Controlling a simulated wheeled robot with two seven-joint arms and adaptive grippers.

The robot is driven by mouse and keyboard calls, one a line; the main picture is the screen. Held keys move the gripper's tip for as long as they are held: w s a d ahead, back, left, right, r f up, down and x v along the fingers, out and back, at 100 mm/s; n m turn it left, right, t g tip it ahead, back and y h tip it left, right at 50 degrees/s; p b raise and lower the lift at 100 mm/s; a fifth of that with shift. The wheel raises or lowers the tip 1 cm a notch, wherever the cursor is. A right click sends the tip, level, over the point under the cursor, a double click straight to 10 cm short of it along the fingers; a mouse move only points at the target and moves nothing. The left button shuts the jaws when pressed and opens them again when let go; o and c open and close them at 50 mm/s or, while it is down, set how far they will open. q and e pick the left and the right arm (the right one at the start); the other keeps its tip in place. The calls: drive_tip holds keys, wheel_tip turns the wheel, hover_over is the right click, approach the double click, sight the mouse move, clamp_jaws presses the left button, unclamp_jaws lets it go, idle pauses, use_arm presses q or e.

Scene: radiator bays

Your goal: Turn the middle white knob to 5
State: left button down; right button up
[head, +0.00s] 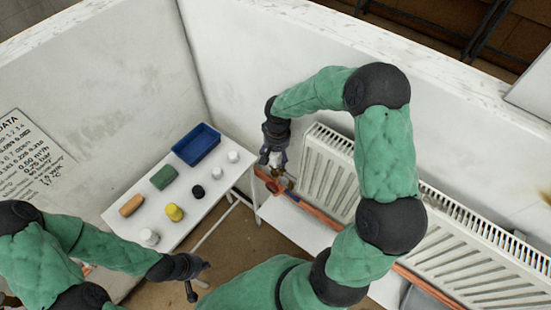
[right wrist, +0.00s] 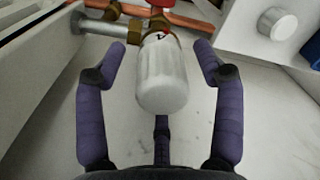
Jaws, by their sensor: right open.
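A white radiator knob (right wrist: 162,75) hangs from a brass and copper valve in the right wrist view. A dark red mark shows at its collar; I cannot read it surely. My right gripper (right wrist: 160,50) is open, with one finger on each side of the knob and visible gaps between.
A white table (head: 215,205) holds a blue tray (head: 196,145), a green block (head: 163,177), an orange piece (head: 131,205), and yellow, black and white round pieces. White radiators (head: 328,170) line the right wall, with copper pipe (right wrist: 60,20) beside the knob. Brown floor lies open between.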

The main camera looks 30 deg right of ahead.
drive_tip(key=shift+f, duration=1)
drive_tip(key=c, duration=1.1)
drive_tip(key=shift+c, duration=0.2)
drive_tip(key=n+p, duration=0.1)
drive_tip(key=n, duration=0.3)
drive_tip(key=shift+r, duration=0.1)
drive_tip(key=shift+w+n+p, duration=0.1)
drive_tip(key=shift+n+p, duration=0.5)
drive_tip(key=shift+n, duration=1.1)
